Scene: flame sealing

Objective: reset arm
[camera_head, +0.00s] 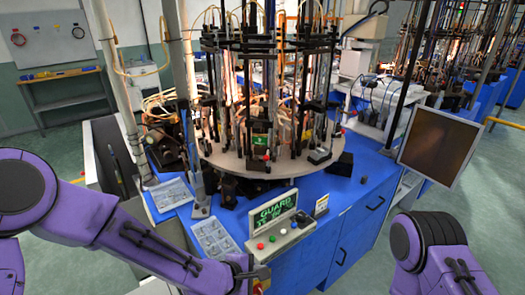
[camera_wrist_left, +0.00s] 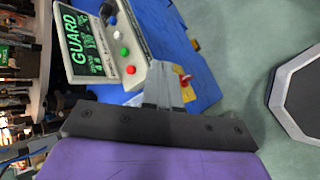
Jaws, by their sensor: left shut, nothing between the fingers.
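My left arm reaches in from the left in the head view. My left gripper (camera_head: 262,272) is at the front of the blue bench, just below the control box (camera_head: 280,237) with the green "GUARD" screen (camera_head: 273,211). In the left wrist view my left gripper (camera_wrist_left: 163,82) is shut and empty, with its fingertips close to the lower end of the control box (camera_wrist_left: 133,75). I cannot tell whether they touch it. My right arm (camera_head: 440,255) shows at the lower right in the head view, but its gripper is out of frame.
A round carousel machine (camera_head: 262,165) with many upright rods stands on the blue bench (camera_head: 345,205). Two grey panels with round buttons (camera_head: 213,238) lie left of the control box. A dark monitor (camera_head: 438,147) hangs at the right. The floor at the right is clear.

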